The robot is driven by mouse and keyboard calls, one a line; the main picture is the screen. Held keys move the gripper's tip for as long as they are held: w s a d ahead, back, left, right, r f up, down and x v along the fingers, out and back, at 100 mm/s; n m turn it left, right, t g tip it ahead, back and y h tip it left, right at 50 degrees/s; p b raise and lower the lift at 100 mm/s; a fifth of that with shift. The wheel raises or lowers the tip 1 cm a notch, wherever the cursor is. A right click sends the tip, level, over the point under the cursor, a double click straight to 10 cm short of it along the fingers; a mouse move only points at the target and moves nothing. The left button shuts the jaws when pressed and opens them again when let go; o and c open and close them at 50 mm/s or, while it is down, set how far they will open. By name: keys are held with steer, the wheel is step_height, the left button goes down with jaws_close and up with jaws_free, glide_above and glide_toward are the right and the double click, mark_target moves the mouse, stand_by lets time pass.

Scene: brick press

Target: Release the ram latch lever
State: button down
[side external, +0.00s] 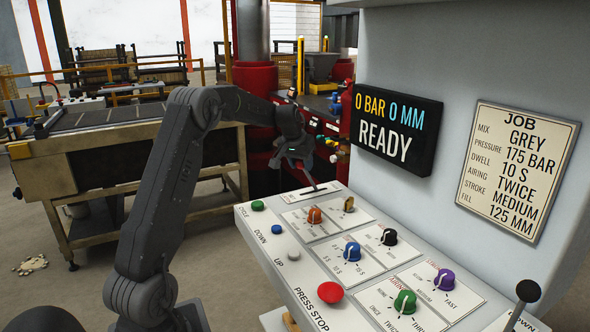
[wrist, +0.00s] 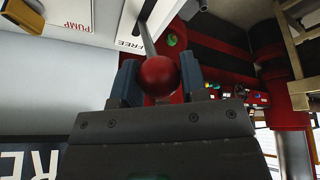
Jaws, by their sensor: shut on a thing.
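The lever (wrist: 147,38) is a thin grey rod with a red ball knob (wrist: 158,74) on its end. In the wrist view the rod runs up from the knob to the white panel, beside a label reading FREE. My gripper (wrist: 160,88) is shut on the lever, with a blue-grey finger on each side of the knob. In the side view my gripper (side external: 301,164) is at the far end of the control panel. The lever's rod (side external: 311,181) shows below it, slanting down to the panel, and the knob is hidden there by my fingers.
The sloped white control panel (side external: 262,232) carries coloured knobs and buttons, including a red press stop button (side external: 331,292). A black-knobbed lever (side external: 527,291) stands at lower right. The display (side external: 396,126) reads READY. Red machinery is behind my gripper.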

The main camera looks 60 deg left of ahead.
steer(key=w+r, duration=0.1)
steer(key=w, duration=0.7)
steer(key=shift+w+d+r, duration=0.15)
steer(key=shift+w+d, duration=0.05)
steer(key=shift+d, duration=0.05)
stand_by(0.4)
steer(key=c, duration=0.7)
jaws_free()
steer(key=shift+a, duration=0.1)
steer(key=shift+s+r, duration=0.1)
